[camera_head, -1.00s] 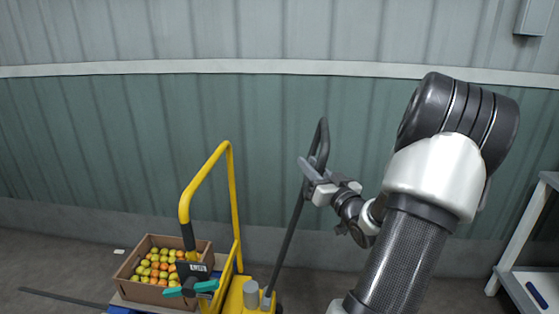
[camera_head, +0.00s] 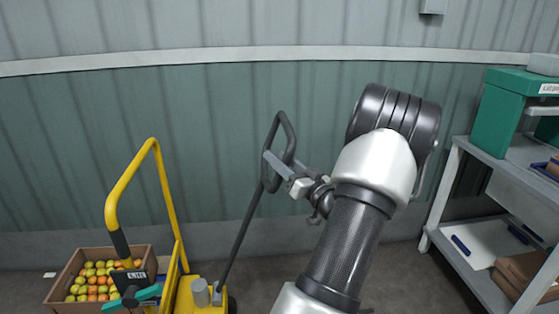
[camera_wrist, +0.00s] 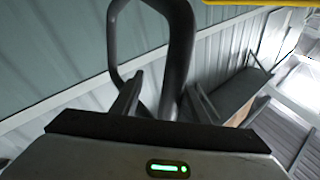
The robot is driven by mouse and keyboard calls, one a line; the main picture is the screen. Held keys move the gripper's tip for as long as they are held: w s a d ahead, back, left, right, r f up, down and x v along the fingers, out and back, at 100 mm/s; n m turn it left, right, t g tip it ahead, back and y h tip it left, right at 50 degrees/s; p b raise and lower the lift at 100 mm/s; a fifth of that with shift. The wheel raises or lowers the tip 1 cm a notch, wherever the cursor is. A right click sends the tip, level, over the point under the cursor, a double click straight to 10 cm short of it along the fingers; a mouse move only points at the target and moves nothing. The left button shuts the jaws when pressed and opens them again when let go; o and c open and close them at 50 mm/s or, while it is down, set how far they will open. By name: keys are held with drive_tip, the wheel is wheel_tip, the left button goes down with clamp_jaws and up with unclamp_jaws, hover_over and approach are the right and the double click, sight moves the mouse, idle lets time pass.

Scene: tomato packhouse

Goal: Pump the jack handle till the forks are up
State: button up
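The jack handle is a dark grey bar (camera_head: 240,234) with a loop at its top. It leans right from the yellow pallet jack (camera_head: 186,296) at lower left. My gripper (camera_head: 279,172) is at the lower part of the loop. In the wrist view the handle (camera_wrist: 178,62) passes between the two fingers of my gripper (camera_wrist: 168,92). The fingers are apart, with a gap showing beside the bar. The forks are hidden below the picture and behind the jack, so their height cannot be seen.
A box (camera_head: 52,290) of tomatoes sits left of the jack's yellow frame (camera_head: 166,187). At right stands a grey shelf (camera_head: 437,214) with a green bin (camera_head: 497,112) and boxes. A corrugated wall (camera_head: 300,90) is close behind the handle.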

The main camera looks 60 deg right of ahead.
drive_tip(key=shift+s+f, duration=0.1)
drive_tip(key=shift+f, duration=0.05)
drive_tip(key=p+v, duration=0.1)
drive_tip(key=v, duration=1.6)
drive_tip(key=shift+s, duration=0.15)
